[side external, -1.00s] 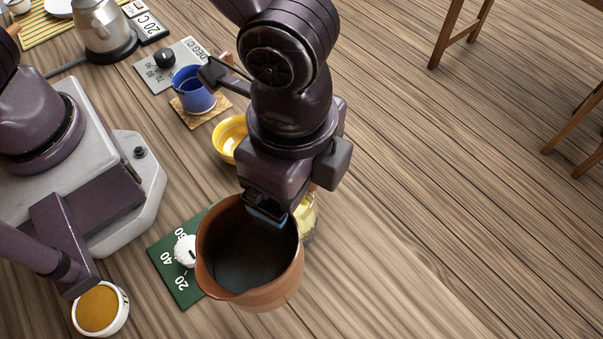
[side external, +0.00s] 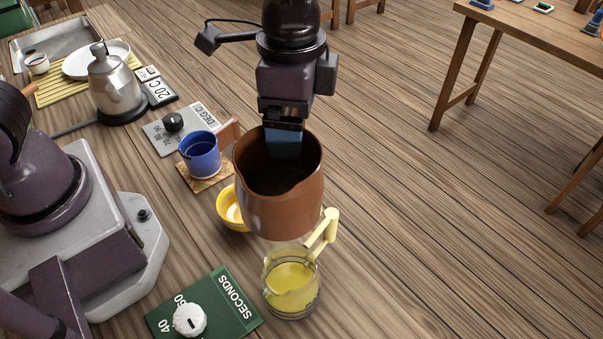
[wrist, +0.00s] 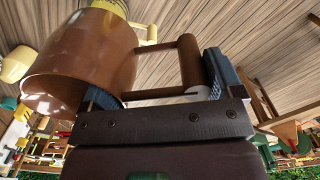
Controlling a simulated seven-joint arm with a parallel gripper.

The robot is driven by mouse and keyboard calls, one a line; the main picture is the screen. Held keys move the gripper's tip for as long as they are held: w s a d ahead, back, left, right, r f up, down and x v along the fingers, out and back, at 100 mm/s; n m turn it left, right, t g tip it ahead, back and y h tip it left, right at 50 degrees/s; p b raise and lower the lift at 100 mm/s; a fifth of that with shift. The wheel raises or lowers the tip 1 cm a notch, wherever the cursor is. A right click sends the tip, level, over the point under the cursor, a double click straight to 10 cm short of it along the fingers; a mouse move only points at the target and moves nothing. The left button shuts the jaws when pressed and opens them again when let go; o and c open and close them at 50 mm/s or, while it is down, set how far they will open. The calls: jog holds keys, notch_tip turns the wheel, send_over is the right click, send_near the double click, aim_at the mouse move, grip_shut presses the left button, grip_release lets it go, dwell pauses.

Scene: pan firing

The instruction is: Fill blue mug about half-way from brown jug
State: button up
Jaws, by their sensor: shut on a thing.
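The brown jug (side external: 282,212) is held up off the table in the side view, roughly upright, its opening facing the camera. Its inside is dark and I cannot tell the liquid level. My gripper (side external: 284,148) is shut on the jug at its far side. In the wrist view the jug (wrist: 85,62) fills the left, with its handle (wrist: 188,65) beside one finger of my gripper (wrist: 155,85). The blue mug (side external: 200,158) stands upright on a cork-coloured coaster (side external: 213,181), left of the jug and apart from it. Its inside looks dark blue; no level is clear.
A glass pitcher of yellow liquid (side external: 291,285) stands in front of the jug. A yellow bowl (side external: 231,212) is partly hidden behind the jug. A dial plate (side external: 160,130), a kettle (side external: 115,88) and a green timer (side external: 232,303) stand nearby.

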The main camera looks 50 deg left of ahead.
jog(key=a+n, duration=0.8)
jog(key=a, duration=1.7)
jog(key=s+a+n, duration=0.9)
jog(key=s+a, duration=0.9)
jog(key=s, duration=0.1)
notch_tip(320, 180, down, 14)
jog(key=w+d+g+y, duration=0.1)
jog(key=shift+f, duration=0.15)
jog(key=shift+w+d+r+g+y, duration=0.3)
jog(key=shift+w+d+r+y, duration=0.05)
jog(key=shift+d+r+y, duration=0.15)
jog(key=shift+w+d+r+g+y, duration=0.3)
jog(key=shift+d+r+y, duration=0.15)
jog(key=shift+d+y, duration=0.05)
jog(key=shift+w+d+r+g+y, duration=0.55)
jog(key=shift+d+y, duration=0.15)
jog(key=shift+d, duration=0.1)
